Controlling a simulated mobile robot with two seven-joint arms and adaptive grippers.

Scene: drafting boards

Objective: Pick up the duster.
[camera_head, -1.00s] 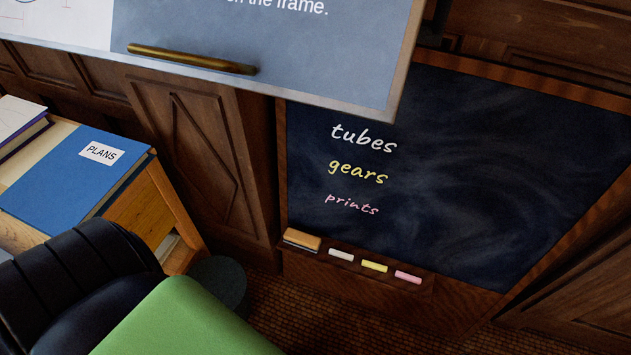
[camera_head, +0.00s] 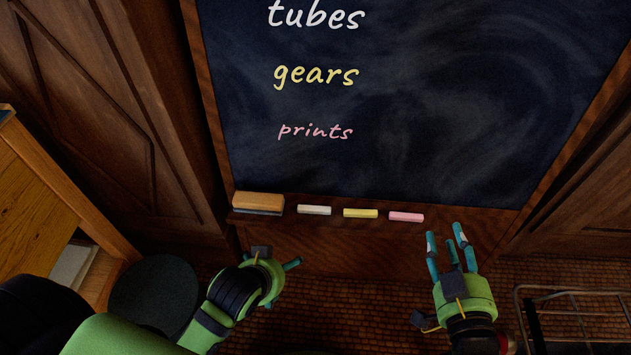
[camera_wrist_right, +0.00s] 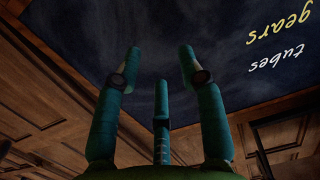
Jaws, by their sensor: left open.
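The duster (camera_head: 258,202), a tan block with a dark underside, lies at the left end of the ledge below the chalkboard in the head view. My left gripper (camera_head: 280,260) is below the duster and slightly to its right, apart from it. It is open, and its fingers are partly hidden by the hand. My right gripper (camera_head: 447,236) is below and right of the pink chalk, fingers pointing up. In the right wrist view my right gripper (camera_wrist_right: 158,72) has its fingers spread with nothing between them. The duster does not show in that view.
White chalk (camera_head: 314,210), yellow chalk (camera_head: 360,213) and pink chalk (camera_head: 406,217) lie on the ledge right of the duster. The chalkboard (camera_head: 430,110) rises behind. A wooden desk (camera_head: 40,205) stands at left. A wire rack (camera_head: 575,318) stands at lower right.

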